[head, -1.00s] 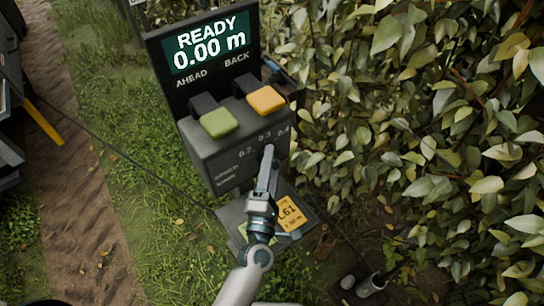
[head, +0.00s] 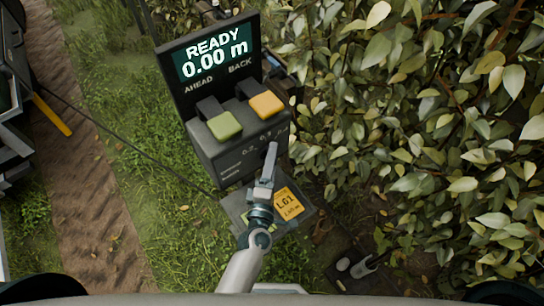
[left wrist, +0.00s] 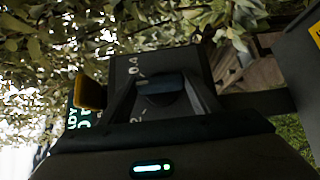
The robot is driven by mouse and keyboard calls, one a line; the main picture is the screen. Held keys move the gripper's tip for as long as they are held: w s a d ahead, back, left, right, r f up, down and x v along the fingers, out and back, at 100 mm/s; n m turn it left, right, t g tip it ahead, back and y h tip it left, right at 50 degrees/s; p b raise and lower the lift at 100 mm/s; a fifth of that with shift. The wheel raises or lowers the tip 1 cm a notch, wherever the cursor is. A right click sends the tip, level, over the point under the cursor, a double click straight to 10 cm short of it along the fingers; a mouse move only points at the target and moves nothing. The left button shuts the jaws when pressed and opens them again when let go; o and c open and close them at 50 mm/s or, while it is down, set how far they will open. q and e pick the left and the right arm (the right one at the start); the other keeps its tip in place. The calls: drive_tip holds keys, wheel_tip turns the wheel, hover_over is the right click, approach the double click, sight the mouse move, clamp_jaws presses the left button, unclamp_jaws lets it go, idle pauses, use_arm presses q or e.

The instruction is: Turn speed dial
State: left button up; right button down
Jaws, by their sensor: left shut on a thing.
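The dark control box (head: 211,158) shows a scale of 0.2, 0.3 and a partly covered number on its front face. My left gripper (head: 271,150) reaches up from below in the head view and hides the speed dial there. In the left wrist view a dark rounded knob, the speed dial (left wrist: 160,84), sits between the fingers of the left gripper (left wrist: 162,95). The gripper is shut on it. The dial's pointer is not clear. My right gripper is not in view.
A display (head: 216,55) above the box reads READY 0.00 m. A green AHEAD button (head: 224,126) and an orange BACK button (head: 266,105) sit on top. A yellow L61 label (head: 288,206) lies below. Dense leaves (head: 420,130) crowd the right; a dirt path (head: 95,220) runs at left.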

use_arm(q)
drive_tip(key=shift+f, duration=0.1)
drive_tip(key=o, duration=1)
drive_tip(key=shift+o, duration=0.2)
drive_tip(key=shift+s, duration=0.1)
drive_tip(key=s+a, duration=0.2)
drive_tip(key=s, duration=1.5)
drive_tip(key=shift+a, duration=0.35)
drive_tip(key=shift+d, duration=0.1)
